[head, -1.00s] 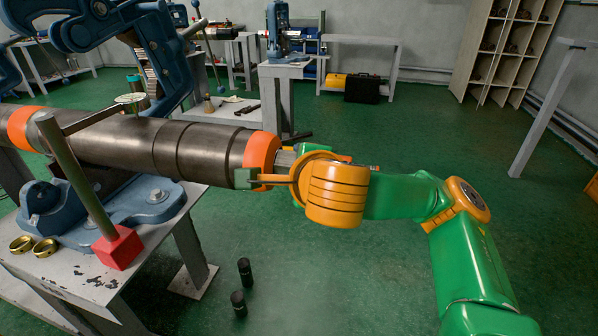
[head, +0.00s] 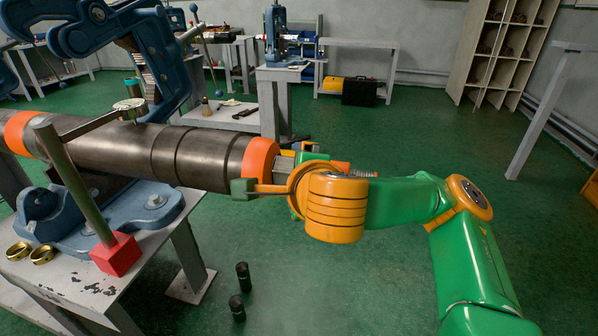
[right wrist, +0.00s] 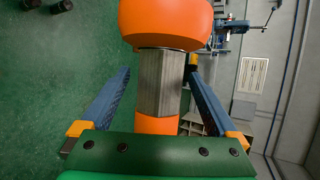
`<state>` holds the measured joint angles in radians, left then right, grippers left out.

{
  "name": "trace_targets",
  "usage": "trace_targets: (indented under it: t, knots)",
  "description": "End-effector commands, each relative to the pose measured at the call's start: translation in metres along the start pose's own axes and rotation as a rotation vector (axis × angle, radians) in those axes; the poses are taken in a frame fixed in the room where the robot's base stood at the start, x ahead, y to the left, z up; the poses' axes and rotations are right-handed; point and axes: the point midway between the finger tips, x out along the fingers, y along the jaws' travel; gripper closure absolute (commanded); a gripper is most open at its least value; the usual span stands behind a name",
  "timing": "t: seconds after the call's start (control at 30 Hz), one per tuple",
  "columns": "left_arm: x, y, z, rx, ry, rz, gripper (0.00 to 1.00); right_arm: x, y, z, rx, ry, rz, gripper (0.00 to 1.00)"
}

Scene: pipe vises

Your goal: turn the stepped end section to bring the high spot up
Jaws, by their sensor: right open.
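The dark stepped pipe (head: 130,150) lies across the left of the head view. Its stepped end section (head: 200,155) finishes in an orange collar (head: 260,162) and a narrower grey flat-sided stub (head: 284,165). In the right wrist view the orange collar (right wrist: 166,22) is at the top and the grey stub (right wrist: 160,82) runs down below it. My right gripper (head: 276,168) is open around the stub; in the right wrist view its blue fingers (right wrist: 158,78) flank the stub with visible gaps. A round dial gauge (head: 130,106) sits over the pipe. My left gripper is not seen.
The gauge's leaning post stands on a red base (head: 117,254) on the grey bench (head: 85,290). A blue vise body (head: 135,210) is under the pipe; two brass rings (head: 30,252) lie nearby. Two black cylinders (head: 240,290) stand on the green floor. The floor on the right is mostly clear.

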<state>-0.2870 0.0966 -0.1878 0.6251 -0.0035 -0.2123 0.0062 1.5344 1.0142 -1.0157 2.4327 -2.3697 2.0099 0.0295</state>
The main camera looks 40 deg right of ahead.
Motion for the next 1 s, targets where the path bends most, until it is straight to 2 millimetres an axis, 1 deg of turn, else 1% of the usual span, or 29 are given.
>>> trace_targets:
  t: [0.03, 0.1, 0.13, 0.23, 0.33, 0.43, 0.57, 0.7, 1.0]
  knots:
    - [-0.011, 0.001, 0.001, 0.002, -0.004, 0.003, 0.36, -0.009, -0.007, 0.002, -0.003, -0.002, -0.007, 0.05]
    - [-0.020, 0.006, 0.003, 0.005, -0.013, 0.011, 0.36, -0.020, -0.008, 0.000, 0.000, 0.003, -0.005, 0.05]
    - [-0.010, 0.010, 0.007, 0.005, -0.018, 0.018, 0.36, -0.018, -0.002, 0.000, 0.001, -0.001, -0.005, 0.05]
    - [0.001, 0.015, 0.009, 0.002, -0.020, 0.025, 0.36, -0.023, 0.001, 0.001, 0.000, -0.007, -0.005, 0.05]
    - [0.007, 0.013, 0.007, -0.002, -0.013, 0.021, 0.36, -0.030, 0.001, 0.000, 0.000, -0.005, -0.004, 0.05]
    - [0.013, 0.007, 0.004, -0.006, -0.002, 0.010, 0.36, -0.037, 0.001, -0.001, 0.003, 0.002, -0.005, 0.05]
    - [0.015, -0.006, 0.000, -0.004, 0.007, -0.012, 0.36, -0.052, 0.000, 0.000, 0.002, 0.000, -0.001, 0.05]
    - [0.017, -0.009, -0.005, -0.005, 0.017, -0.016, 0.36, -0.060, 0.000, -0.001, 0.002, 0.003, 0.001, 0.05]
    - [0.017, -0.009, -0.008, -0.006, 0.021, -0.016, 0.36, -0.062, 0.000, -0.001, 0.002, 0.004, 0.002, 0.05]
